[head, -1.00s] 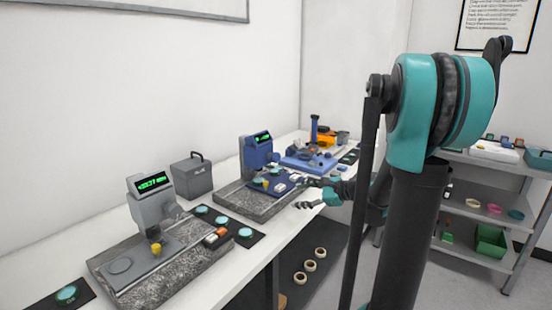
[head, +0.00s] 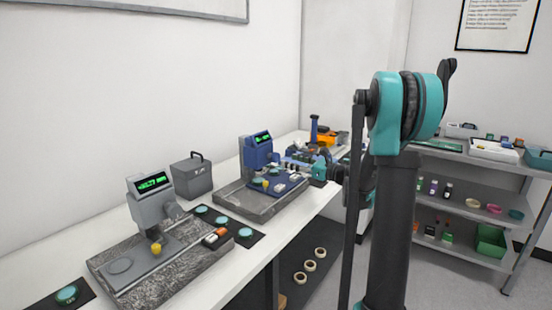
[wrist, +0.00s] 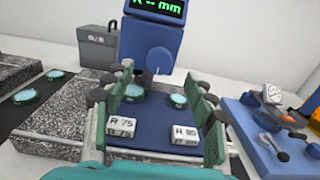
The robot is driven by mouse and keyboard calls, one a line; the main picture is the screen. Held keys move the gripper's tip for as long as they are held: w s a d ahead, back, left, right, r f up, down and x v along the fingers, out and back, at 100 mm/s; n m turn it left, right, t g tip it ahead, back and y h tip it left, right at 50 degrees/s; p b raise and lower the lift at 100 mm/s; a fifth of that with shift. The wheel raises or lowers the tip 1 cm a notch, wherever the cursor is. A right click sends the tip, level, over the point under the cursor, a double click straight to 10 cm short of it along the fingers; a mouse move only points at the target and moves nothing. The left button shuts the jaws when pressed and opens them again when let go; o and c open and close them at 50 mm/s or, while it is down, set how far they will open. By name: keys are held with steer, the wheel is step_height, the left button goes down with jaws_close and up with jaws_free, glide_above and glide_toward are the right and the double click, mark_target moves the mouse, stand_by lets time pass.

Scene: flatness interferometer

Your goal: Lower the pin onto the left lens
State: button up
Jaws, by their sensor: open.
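The blue instrument (wrist: 152,35) stands ahead in the wrist view, its green display reading "R -- mm"; it also shows in the head view (head: 258,152). Its blue platform (wrist: 155,133) bears a left lens (wrist: 133,95), a right lens (wrist: 178,100) and two white blocks, marked R 75 (wrist: 121,125) and R 80 (wrist: 184,134). A round blue knob (wrist: 159,60) faces me above and between the lenses.
A grey instrument (head: 152,205) on a granite base stands at the near left. A grey box (head: 192,176) sits by the wall. Several teal lenses lie on a dark mat (head: 247,238). A blue tray with tools (wrist: 265,140) lies right of the instrument.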

mark_target(278, 157)
steer(key=x, duration=0.8)
steer(key=c, duration=1.2)
